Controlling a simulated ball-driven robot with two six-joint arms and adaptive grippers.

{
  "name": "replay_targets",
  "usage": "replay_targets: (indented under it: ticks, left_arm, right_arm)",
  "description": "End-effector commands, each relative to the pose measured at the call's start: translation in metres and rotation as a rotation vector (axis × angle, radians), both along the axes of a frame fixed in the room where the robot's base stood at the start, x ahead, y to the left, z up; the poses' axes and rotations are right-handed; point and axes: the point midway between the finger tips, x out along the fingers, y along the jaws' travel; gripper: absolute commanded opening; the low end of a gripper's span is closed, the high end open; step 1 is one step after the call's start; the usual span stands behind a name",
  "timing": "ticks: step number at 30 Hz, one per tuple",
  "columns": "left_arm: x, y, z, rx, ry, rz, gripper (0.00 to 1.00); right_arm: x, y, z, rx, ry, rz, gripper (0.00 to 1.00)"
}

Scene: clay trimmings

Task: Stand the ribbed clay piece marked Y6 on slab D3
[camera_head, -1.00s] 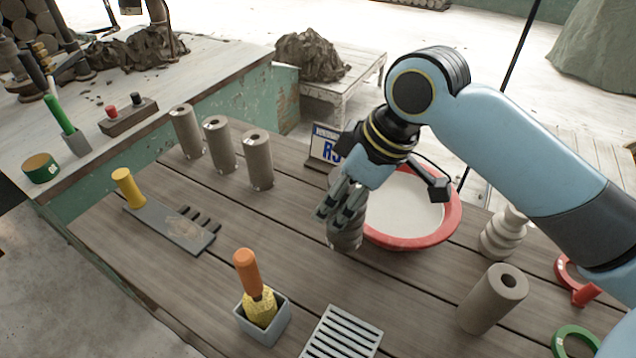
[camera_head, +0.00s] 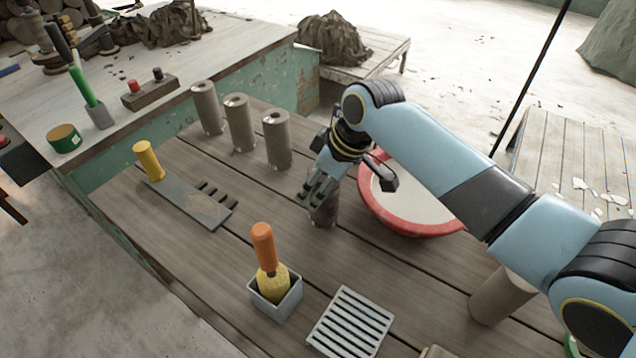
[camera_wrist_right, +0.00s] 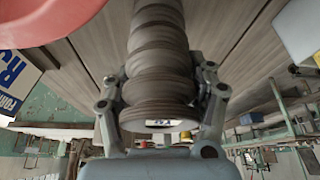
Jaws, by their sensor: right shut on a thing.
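My right gripper (camera_head: 318,188) is shut on a ribbed grey-brown clay piece (camera_head: 322,213), left of the red-rimmed bowl in the head view. The fingers hide much of the piece there, and I cannot tell whether it touches the table. In the right wrist view the ribbed clay piece (camera_wrist_right: 160,75) runs between the two fingers (camera_wrist_right: 160,100). A small pale label on its near end is partly visible, but I cannot read it surely. No slab marked D3 is readable. My left gripper is not in view.
A red-rimmed bowl (camera_head: 412,222) stands right of the gripper. Several plain clay cylinders (camera_head: 241,125) stand behind left. In front are an orange-handled tool (camera_head: 263,245) in a grey box and a slatted grey rack (camera_head: 350,325). Bare planks lie between.

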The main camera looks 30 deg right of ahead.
Motion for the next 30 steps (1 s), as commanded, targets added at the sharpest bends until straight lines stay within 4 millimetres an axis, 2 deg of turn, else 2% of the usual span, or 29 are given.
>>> replay_targets:
  ticks: [7, 8, 13, 14, 23, 26, 30]
  left_arm:
    - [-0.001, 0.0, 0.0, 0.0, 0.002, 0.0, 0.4]
    - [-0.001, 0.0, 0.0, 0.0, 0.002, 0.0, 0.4]
    - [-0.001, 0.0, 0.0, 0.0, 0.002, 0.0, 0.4]
    - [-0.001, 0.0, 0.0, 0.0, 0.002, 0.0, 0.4]
    - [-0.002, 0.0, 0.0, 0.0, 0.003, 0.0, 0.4]
    - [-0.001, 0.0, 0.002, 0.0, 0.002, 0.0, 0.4]
    - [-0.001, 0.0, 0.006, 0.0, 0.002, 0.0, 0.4]
  right_arm:
    - [0.001, 0.0, 0.0, 0.0, -0.002, 0.0, 0.0]
    - [0.0, 0.0, -0.002, 0.0, 0.0, 0.0, 0.57]
    - [0.0, 0.0, -0.001, 0.0, 0.0, -0.001, 0.79]
    - [0.0, 0.0, -0.001, 0.0, 0.0, -0.001, 0.81]
    - [0.0, 0.0, 0.002, 0.0, -0.001, 0.0, 0.81]
    - [-0.003, -0.003, 0.012, -0.001, -0.003, -0.001, 0.81]
    - [-0.012, -0.009, 0.038, -0.003, -0.004, 0.0, 0.81]
